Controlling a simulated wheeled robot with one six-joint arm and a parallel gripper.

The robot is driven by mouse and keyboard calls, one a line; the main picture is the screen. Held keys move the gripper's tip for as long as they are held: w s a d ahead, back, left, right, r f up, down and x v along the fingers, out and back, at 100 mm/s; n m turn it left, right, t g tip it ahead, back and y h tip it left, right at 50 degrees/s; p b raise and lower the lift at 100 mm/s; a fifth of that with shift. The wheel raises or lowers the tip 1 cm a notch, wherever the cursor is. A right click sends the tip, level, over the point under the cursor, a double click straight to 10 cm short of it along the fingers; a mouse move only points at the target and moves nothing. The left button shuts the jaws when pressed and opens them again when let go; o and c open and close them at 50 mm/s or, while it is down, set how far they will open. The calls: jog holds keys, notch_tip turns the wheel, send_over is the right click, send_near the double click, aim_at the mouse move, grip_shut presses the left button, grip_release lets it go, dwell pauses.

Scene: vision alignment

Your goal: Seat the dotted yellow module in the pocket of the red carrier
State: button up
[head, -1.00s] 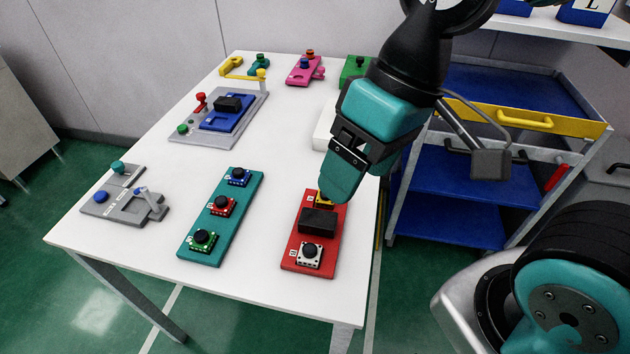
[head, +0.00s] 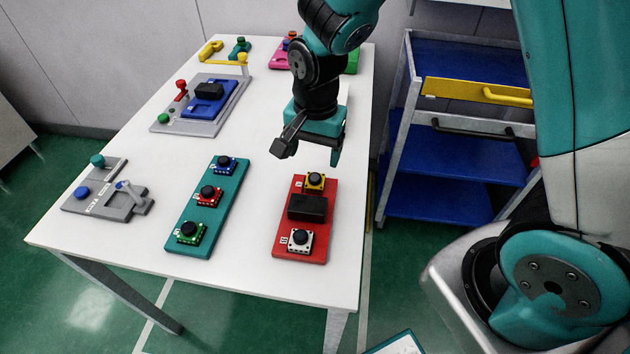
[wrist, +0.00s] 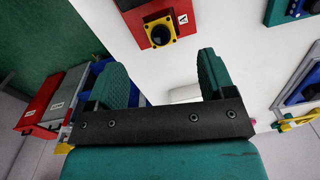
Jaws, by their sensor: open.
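The yellow module (head: 316,181) with a black round knob sits at the far end of the red carrier (head: 283,243). A black block (head: 307,207) is in the carrier's middle and a white module (head: 300,240) is at its near end. In the wrist view the yellow module (wrist: 160,31) lies on the carrier (wrist: 189,11) near a label "A", looking slightly turned against the carrier's edge. I cannot tell if it is fully down in its pocket. My gripper (head: 322,148) is open and empty, above and behind the module; its teal fingers are spread in the wrist view (wrist: 162,70).
A teal carrier (head: 207,223) with blue, red and green modules stands left of the red one. Grey fixtures (head: 190,127) (head: 100,207) are farther left. A blue-shelved cart (head: 455,155) stands right of the white table (head: 225,278). Bare tabletop separates the carriers.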

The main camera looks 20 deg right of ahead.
notch_tip(320, 180, down, 3)
jog(key=shift+f, duration=0.1)
jog(key=f, duration=0.2)
jog(key=w+f, duration=0.1)
jog(key=f, duration=0.1)
jog(key=shift+d+p, duration=0.3)
jog(key=shift+d, duration=0.05)
jog(key=shift+w+f, duration=0.1)
jog(key=shift+f, duration=0.55)
jog(key=c, duration=1.2)
jog(key=shift+o, duration=0.2)
jog(key=shift+r, duration=0.1)
notch_tip(320, 180, up, 20)
jog(key=f, duration=0.1)
jog(key=n+g+y+p, duration=0.1)
jog(key=n+g+p, duration=0.1)
jog(key=p, duration=0.6)
send_over(315, 176)
notch_tip(315, 176, down, 12)
jog(key=shift+r, duration=0.1)
